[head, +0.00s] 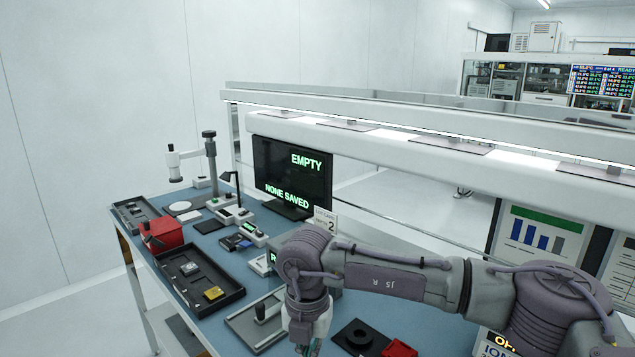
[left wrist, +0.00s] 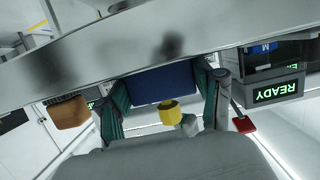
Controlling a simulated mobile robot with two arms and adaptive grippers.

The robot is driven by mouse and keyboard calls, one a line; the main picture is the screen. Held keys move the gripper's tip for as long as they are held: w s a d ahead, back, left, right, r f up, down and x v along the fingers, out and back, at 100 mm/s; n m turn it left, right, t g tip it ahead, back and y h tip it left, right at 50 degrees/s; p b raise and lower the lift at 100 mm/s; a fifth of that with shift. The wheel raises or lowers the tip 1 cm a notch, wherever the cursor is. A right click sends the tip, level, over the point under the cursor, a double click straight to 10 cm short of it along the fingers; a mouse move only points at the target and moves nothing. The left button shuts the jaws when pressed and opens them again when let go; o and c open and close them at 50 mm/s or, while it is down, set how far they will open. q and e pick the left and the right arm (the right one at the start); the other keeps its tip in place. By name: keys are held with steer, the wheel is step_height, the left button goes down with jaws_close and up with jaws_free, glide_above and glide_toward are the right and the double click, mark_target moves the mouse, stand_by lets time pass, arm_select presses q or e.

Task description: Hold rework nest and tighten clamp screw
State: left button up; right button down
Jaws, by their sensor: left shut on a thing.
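In the left wrist view my left gripper (left wrist: 161,78) is shut on a dark blue block (left wrist: 158,88), with one green-padded finger at each side of it. The block looks like the rework nest. A yellow round knob (left wrist: 170,112) sits against the block, with a pale part beside it; I cannot tell whether the knob is the clamp screw. My left gripper is outside the head view. In the head view my right gripper (head: 309,346) points down at the bottom edge, mostly cut off, so its fingers and anything in them are hidden.
On the blue bench stand a black tray (head: 222,300) with a yellow part (head: 213,293), a red box (head: 161,234), a grey plate (head: 243,322), a black disc (head: 357,334) and a monitor (head: 292,175). The lit overhead shelf (head: 400,139) spans the bench. A READY display (left wrist: 277,92) shows too.

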step_height(320, 180, up, 4)
steer(key=shift+f, duration=0.2)
arm_select(q)
steer(key=o, duration=0.8)
steer(key=shift+s, duration=0.1)
stand_by(0.4)
steer(key=v, duration=0.6)
stand_by(1.1)
steer(key=shift+s+a+r, duration=0.1)
steer(key=shift+o, duration=0.2)
steer(key=shift+o, duration=1.2)
